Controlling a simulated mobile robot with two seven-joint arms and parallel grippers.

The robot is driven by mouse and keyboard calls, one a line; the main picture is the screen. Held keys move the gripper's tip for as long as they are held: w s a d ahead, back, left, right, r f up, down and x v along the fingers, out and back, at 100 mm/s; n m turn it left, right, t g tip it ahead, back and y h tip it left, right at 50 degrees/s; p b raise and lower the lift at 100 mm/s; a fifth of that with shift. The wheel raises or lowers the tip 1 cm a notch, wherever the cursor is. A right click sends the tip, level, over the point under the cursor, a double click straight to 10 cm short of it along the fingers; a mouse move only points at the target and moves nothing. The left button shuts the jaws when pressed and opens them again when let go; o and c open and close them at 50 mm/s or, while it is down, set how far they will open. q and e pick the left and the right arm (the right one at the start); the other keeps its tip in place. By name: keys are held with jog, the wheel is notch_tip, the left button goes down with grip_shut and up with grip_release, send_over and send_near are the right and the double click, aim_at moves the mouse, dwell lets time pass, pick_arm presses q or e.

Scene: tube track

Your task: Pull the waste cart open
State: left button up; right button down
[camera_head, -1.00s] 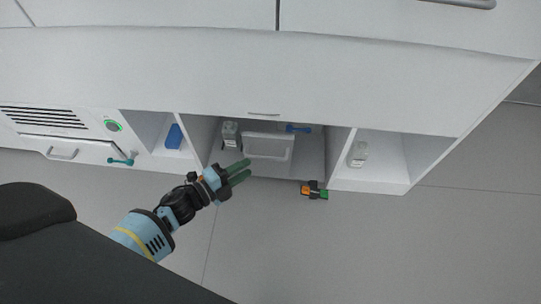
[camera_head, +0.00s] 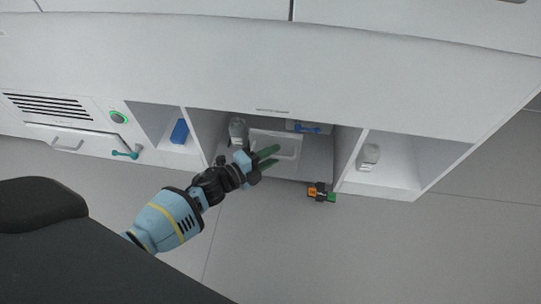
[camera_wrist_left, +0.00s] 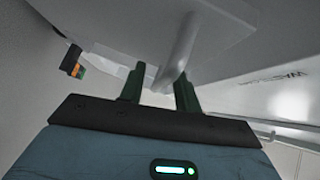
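The waste cart (camera_head: 262,142) appears to be the white box with a handle frame in the middle bay under the white cabinet. My left gripper (camera_head: 271,158) is in front of it, its dark green fingers overlapping the cart's front in the head view. In the left wrist view the gripper (camera_wrist_left: 160,90) is open. A pale bar handle (camera_wrist_left: 181,48) comes down from a white panel and its lower end shows between the two fingers, closer to the right one. Contact cannot be told. My right gripper is not in view.
A small orange, black and green object (camera_head: 321,192) is at the bay's lower right edge. A grey item (camera_head: 237,130) and a blue handle (camera_head: 306,129) are in the bay. A blue block (camera_head: 180,131) is in the left bay.

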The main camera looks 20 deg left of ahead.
pick_arm(q)
jog(key=c, duration=0.7)
grip_shut()
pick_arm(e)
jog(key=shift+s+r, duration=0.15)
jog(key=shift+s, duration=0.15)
